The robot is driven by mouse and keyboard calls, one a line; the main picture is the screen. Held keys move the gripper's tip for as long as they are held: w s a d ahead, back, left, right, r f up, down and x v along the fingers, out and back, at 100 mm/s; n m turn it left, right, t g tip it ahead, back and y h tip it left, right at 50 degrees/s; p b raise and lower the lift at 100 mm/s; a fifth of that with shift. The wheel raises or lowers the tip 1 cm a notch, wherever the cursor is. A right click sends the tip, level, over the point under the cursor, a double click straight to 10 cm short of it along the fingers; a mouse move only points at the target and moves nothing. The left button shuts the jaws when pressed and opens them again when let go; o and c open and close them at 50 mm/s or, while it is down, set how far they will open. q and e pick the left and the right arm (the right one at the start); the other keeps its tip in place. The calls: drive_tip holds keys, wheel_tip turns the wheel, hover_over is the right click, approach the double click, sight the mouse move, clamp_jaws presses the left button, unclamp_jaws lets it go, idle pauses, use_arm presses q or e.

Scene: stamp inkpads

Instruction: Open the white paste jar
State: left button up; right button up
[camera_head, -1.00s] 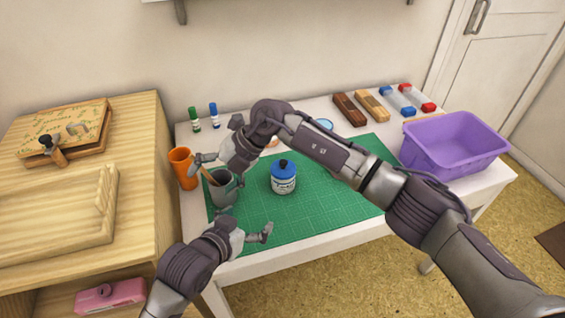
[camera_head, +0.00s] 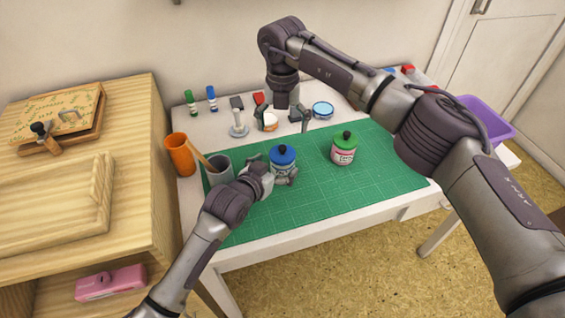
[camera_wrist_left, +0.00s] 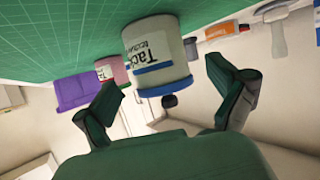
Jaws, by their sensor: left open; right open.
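A white jar (camera_head: 284,172) with a blue lid (camera_head: 283,154) and black knob stands upright on the green mat (camera_head: 375,184). In the left wrist view the jar (camera_wrist_left: 157,48) appears upside down, its label partly readable as "Tack". My left gripper (camera_head: 275,169) is open with its fingers on either side of the jar; a gap shows at each side in the wrist view. A second jar (camera_head: 344,156), pinkish-white with a green lid, stands to the right. My right gripper (camera_head: 284,116) is open, pointing down near the table's back, above or beside a small orange-and-white item (camera_head: 270,123).
A grey cup (camera_head: 218,172) with a brush and an orange cup (camera_head: 180,156) stand left of the jar. A stamp (camera_head: 238,125), a blue round tin (camera_head: 322,109) and glue sticks (camera_head: 191,101) stand at the back. A purple bin (camera_head: 488,115) is at right. The mat's right part is clear.

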sight(282, 147)
use_arm(q)
drive_tip(key=shift+x, duration=2.05)
drive_tip(key=shift+c, duration=0.2)
drive_tip(key=c, duration=1.6)
drive_tip(key=shift+c, duration=0.7)
use_arm(e)
drive_tip(key=shift+o, duration=0.8)
drive_tip(key=m, duration=0.1)
drive_tip(key=r+m, duration=0.2)
drive_tip(key=m, duration=0.1)
drive_tip(key=shift+s+a, duration=0.25)
drive_tip(key=shift+a, duration=0.1)
drive_tip(key=f+m, duration=0.1)
drive_tip(key=f, duration=0.2)
drive_tip(key=f+m, duration=0.2)
drive_tip(key=f, duration=0.1)
drive_tip(key=f+m+t+h, duration=0.1)
drive_tip(key=f, duration=0.2)
drive_tip(key=shift+w+d+f+m, duration=0.2)
drive_tip(key=shift+d+f+m, duration=0.1)
drive_tip(key=shift+d+m, duration=0.1)
